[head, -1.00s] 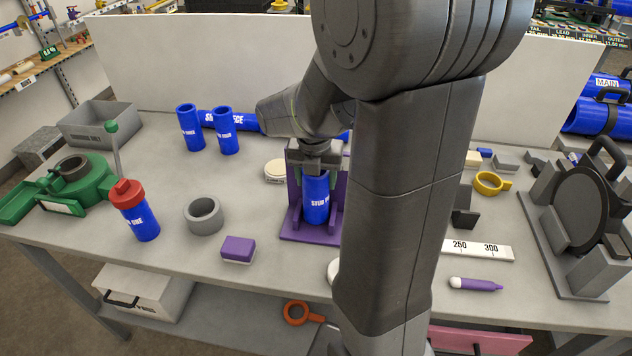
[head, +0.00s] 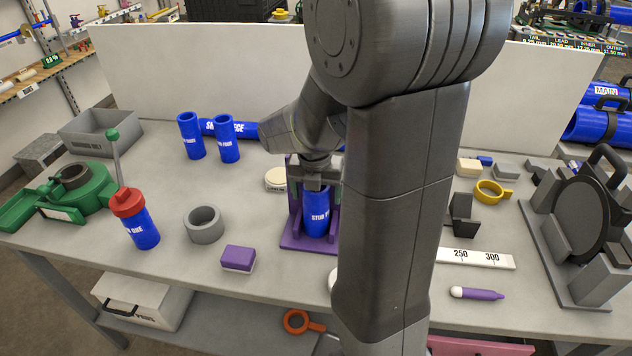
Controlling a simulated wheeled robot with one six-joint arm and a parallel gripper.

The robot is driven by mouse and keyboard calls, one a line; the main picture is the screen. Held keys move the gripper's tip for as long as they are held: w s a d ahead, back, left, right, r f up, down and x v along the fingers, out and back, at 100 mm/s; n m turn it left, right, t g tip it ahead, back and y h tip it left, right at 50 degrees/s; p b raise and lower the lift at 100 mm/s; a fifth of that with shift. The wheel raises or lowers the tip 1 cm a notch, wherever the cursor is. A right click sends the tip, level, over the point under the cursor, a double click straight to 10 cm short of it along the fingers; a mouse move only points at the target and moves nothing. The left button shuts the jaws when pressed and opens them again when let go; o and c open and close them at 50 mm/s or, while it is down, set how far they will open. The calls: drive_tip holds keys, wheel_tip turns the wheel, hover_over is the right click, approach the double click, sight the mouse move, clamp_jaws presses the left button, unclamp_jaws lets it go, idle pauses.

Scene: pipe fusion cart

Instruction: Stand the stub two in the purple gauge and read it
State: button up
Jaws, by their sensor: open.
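A blue stub (head: 317,213) with white lettering, only partly readable as "STUB", stands upright in the purple gauge (head: 290,243). The gauge has a flat base and uprights beside the stub. My gripper (head: 315,184) is open, pointing down at the top of the stub, with its fingers close to the stub's upper sides. The gripper hides the stub's top rim and the upper part of the gauge. My arm covers the area just right of the gauge. I cannot see any reading on the gauge.
Two blue stubs (head: 190,136) (head: 224,139) stand at the back left before a lying blue pipe (head: 236,129). A red-capped stub (head: 141,232), grey ring (head: 203,224) and purple block (head: 238,258) are left. A purple marker (head: 477,293) and white scale (head: 478,258) lie right.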

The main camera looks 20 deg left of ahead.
drive_tip(key=r, duration=0.4)
drive_tip(key=s+r, duration=0.1)
drive_tip(key=r, duration=0.7)
drive_tip(key=shift+s+d, duration=0.2)
drive_tip(key=shift+s, duration=0.15)
